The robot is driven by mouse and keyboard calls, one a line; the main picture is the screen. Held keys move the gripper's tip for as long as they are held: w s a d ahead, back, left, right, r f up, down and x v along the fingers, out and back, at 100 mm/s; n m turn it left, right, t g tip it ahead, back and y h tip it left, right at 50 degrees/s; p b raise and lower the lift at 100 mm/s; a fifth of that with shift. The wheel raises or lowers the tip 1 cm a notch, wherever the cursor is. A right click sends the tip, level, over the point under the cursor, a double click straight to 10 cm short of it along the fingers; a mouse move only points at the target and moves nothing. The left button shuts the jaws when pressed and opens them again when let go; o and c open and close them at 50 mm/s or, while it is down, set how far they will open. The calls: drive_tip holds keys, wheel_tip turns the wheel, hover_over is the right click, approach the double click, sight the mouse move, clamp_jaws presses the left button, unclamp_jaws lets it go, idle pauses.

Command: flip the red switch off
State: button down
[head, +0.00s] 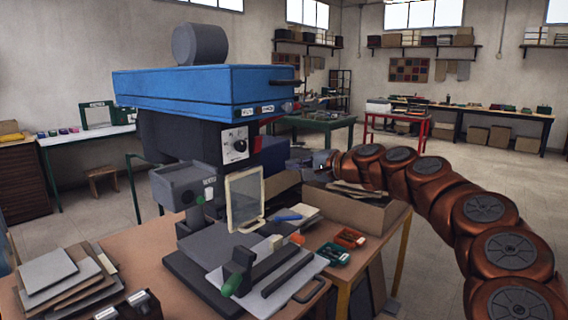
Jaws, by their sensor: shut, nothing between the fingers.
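The blue-topped machine (190,92) stands on the brown workbench. Its dark front panel has a white plate with a black knob (240,146). A small red part (257,143) shows at the right of that plate, on the side of the housing; it looks like the red switch, but its on or off position is too small to tell. My copper-coloured arm comes in from the right. My gripper (322,164) is shut and empty, small in the view, to the right of the red part and apart from it in the picture.
A clear guard (244,198) in a pale frame stands before the machine. An open cardboard box (352,215) sits below my arm. Red (350,238) and green (333,255) trays lie on the workbench (140,255). Open floor lies behind my arm.

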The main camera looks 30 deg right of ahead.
drive_tip(key=shift+s+d+f, duration=0.15)
drive_tip(key=shift+s+d, duration=0.1)
drive_tip(key=shift+s, duration=0.35)
drive_tip(key=shift+s+d+f, duration=0.1)
drive_tip(key=shift+s+d, duration=0.1)
drive_tip(key=shift+s, duration=0.4)
